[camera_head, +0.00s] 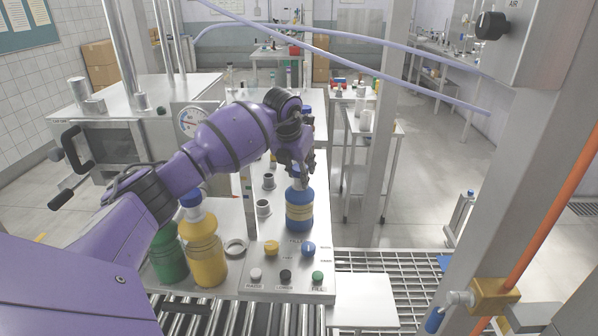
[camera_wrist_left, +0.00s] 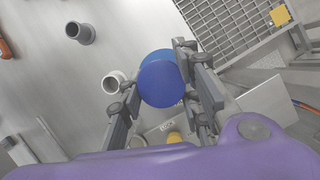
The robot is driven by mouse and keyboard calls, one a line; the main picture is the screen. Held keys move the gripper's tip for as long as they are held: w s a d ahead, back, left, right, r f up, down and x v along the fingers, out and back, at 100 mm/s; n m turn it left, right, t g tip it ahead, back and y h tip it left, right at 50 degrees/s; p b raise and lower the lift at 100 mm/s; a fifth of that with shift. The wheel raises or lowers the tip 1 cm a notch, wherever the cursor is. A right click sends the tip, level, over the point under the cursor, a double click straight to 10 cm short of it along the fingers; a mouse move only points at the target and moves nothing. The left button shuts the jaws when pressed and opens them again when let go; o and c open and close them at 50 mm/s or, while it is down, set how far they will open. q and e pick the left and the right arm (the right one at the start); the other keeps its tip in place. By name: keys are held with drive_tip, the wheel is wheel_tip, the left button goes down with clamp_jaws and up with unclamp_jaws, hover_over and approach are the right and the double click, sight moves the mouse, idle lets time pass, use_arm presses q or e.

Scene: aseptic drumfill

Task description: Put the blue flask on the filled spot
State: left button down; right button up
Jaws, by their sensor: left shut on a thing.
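The blue flask (camera_head: 299,214), with a pale band around its middle, is upright over the steel panel, just behind the yellow and blue knobs. My left gripper (camera_head: 298,168) is shut on its top from above. In the left wrist view the flask's round blue cap (camera_wrist_left: 162,82) sits between the two fingers of my left gripper (camera_wrist_left: 163,86). I cannot tell whether the flask's base touches the panel. Small lettering shows at its foot, too small to read surely. I cannot pick out the filled spot with certainty. My right gripper is not in view.
A yellow flask (camera_head: 206,252) and a green flask (camera_head: 169,256) stand left, beside an empty ring (camera_head: 235,247). A yellow knob (camera_head: 271,248), a blue knob (camera_head: 308,249) and buttons line the panel front. Small cups (camera_head: 264,207) stand left of the blue flask. Rollers (camera_head: 185,314) lie in front.

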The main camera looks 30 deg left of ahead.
use_arm(q)
drive_tip(key=c, duration=1.3)
unclamp_jaws()
drive_tip(key=shift+f, duration=0.1)
drive_tip(key=shift+o, duration=0.2)
